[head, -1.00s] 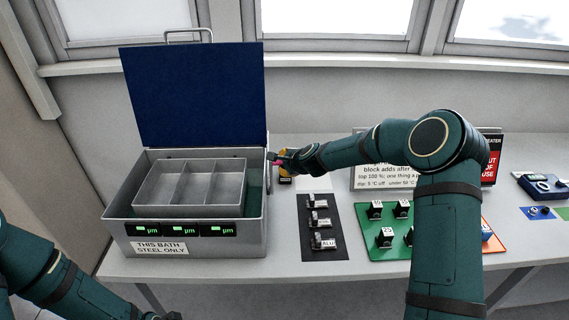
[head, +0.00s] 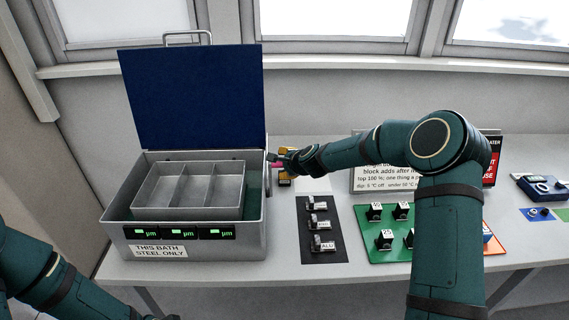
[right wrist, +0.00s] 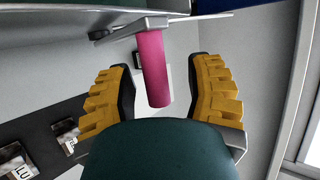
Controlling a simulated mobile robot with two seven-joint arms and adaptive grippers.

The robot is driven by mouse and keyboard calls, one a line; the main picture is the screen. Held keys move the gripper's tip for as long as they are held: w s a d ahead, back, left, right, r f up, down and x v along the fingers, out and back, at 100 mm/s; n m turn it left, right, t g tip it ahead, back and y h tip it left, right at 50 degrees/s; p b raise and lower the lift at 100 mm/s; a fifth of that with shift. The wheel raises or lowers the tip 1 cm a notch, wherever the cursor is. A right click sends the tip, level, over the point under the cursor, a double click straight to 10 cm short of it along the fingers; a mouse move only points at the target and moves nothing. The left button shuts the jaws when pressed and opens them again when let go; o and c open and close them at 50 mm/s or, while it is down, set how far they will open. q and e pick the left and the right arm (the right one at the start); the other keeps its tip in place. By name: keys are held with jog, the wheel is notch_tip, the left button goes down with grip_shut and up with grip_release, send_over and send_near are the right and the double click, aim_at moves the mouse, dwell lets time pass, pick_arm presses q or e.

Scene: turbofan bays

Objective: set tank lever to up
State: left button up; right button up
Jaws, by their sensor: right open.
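The tank is a grey metal bath (head: 250,240) on the left of the bench, with its blue lid raised. Its lever is a pink handle (right wrist: 153,68) on a grey arm, seen in the right wrist view; in the head view a bit of pink (head: 277,165) shows at the tank's right side. My right gripper (right wrist: 158,78) is open, with its yellow-padded fingers on either side of the lever and gaps on both sides. In the head view the right gripper (head: 284,165) is beside the tank wall. My left gripper (head: 166,317) barely shows at the bottom edge.
A grey divided tray (head: 190,206) sits in the tank. Right of the tank are a black mat (head: 312,255) with several small blocks and a green mat (head: 375,252) with labelled blocks. A sign (head: 366,178) stands behind my right arm.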

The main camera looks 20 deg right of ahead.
jog(key=v, duration=1.1)
jog(key=shift+s+r, duration=0.2)
jog(key=shift+r, duration=0.05)
jog(key=shift+d, duration=0.1)
